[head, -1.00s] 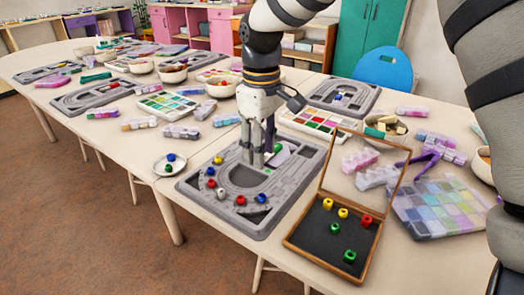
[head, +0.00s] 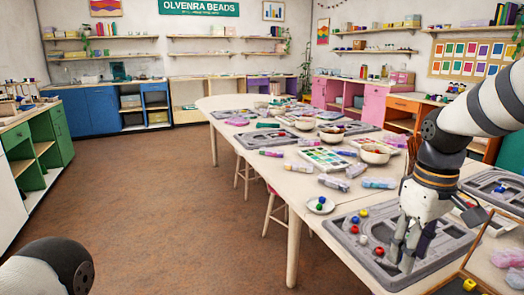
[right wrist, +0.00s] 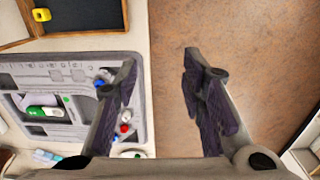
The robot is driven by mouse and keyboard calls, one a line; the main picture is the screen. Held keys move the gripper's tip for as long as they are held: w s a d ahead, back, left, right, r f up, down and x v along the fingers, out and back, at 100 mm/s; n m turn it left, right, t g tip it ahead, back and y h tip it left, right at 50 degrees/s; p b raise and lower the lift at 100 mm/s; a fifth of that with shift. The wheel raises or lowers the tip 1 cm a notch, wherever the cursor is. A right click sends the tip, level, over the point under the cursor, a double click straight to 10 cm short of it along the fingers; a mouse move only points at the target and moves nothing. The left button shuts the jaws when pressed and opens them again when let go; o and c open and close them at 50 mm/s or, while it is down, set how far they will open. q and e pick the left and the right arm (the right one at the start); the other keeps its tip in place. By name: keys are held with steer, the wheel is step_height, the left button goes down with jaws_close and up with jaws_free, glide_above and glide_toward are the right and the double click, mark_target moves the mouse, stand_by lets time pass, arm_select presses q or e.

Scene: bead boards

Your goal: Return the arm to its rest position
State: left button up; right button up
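My right gripper (head: 408,262) hangs over the front right part of the near grey bead board (head: 345,240) in the head view. In the right wrist view my right gripper (right wrist: 158,65) has its fingers wide apart with nothing between them, brown floor and the board's edge showing beyond. The grey board (right wrist: 75,60) lies left of the gap, with blue and red beads (right wrist: 124,128) near its edge, partly behind a finger. My left gripper is out of view; only part of my left arm shows.
A wooden-framed box (right wrist: 80,28) with a yellow bead (right wrist: 41,15) lies beside the board. A small plate (head: 320,206) with beads sits near the table's front edge. Bowls, trays and more boards fill the long table. Brown floor (head: 180,200) is clear at left.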

steer(key=s+a+f+m+g, duration=0.1)
steer(key=s+a+f, duration=0.1)
steer(key=s+f, duration=0.5)
steer(key=s+a+f+m+y, duration=0.1)
steer(key=s+f, duration=0.3)
steer(key=f, duration=0.6)
steer(key=s+a+f+g, duration=0.1)
steer(key=s+a+f, duration=0.1)
steer(key=s+f, duration=0.5)
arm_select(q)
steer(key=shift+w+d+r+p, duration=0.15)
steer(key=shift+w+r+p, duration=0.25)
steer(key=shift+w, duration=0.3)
arm_select(e)
steer(key=s+f+m, duration=0.1)
steer(key=s+f, duration=0.1)
steer(key=s, duration=0.8)
steer(key=s+f+m+h, duration=0.1)
steer(key=s+f, duration=0.2)
steer(key=s, duration=0.7)
steer(key=shift+f+m, duration=0.25)
steer(key=shift+m, duration=0.15)
